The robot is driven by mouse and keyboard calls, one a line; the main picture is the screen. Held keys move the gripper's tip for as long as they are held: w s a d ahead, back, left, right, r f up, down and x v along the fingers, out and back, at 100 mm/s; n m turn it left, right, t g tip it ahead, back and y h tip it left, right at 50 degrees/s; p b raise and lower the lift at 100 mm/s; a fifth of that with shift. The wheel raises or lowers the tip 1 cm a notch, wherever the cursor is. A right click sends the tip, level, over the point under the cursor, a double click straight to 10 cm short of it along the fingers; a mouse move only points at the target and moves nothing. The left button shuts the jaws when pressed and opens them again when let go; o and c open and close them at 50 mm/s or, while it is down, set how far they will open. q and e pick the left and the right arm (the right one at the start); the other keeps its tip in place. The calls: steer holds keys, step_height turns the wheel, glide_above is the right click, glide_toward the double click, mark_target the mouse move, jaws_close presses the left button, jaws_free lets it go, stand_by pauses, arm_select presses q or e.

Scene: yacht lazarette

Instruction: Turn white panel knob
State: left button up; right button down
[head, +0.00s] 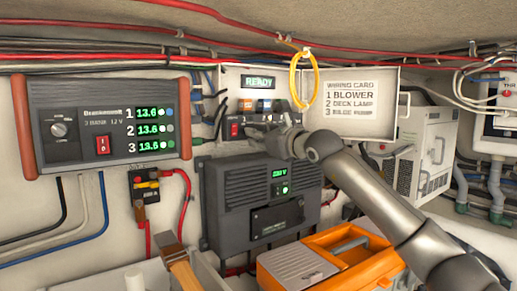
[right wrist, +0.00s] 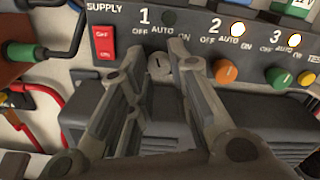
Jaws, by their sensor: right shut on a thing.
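The white panel knob (right wrist: 159,67) is under number 1 on the grey switch panel (right wrist: 75,50). In the right wrist view it lies between the fingertips of my right gripper (right wrist: 152,70), which is shut on it. Its pointer direction is hard to make out. The lamp above it (right wrist: 168,18) is dark. In the head view my right gripper (head: 265,129) reaches the panel from the right and hides the knob. My left gripper is not in view.
An orange knob (right wrist: 227,73) and a green knob (right wrist: 278,75) sit right of the white one, with lit lamps above. A red supply switch (right wrist: 103,40) is to its left. A yellow cable loop (head: 302,80) hangs above; an orange toolbox (head: 340,265) stands below.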

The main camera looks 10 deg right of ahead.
steer(key=shift+n+b, duration=0.9)
steer(key=shift+n, duration=1.6)
steer(key=c, duration=1.3)
jaws_free()
steer(key=shift+c, duration=0.2)
steer(key=shift+s+d, duration=0.1)
steer(key=v, duration=1.1)
steer(key=shift+s, duration=0.35)
